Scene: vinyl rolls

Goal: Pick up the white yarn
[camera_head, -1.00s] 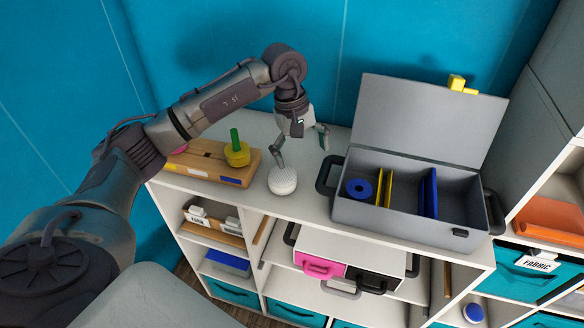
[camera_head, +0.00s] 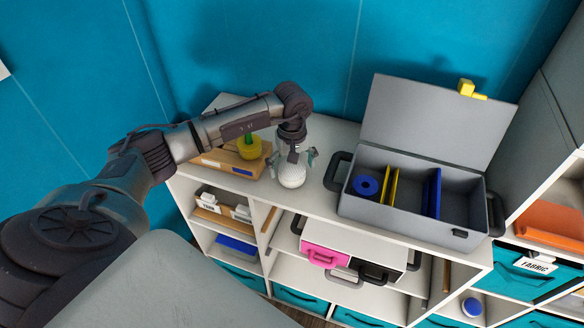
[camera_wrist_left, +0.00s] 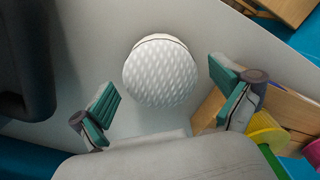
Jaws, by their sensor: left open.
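The white yarn (camera_head: 292,175) is a round, textured white ball on the top of the white shelf unit, between the wooden block and the grey box. It also shows in the left wrist view (camera_wrist_left: 160,74). My left gripper (camera_head: 294,160) is directly above and slightly behind the yarn, pointing down. In the left wrist view my left gripper (camera_wrist_left: 165,100) is open, with one green-padded finger on either side below the ball and gaps to both. Nothing is held. My right gripper is not in view.
The open grey box (camera_head: 410,195) with blue and yellow pieces stands to the right, its dark handle near the yarn. A wooden block (camera_head: 219,161) with a yellow and green spool (camera_head: 249,149) is close on the left. The shelf's front edge is just ahead of the yarn.

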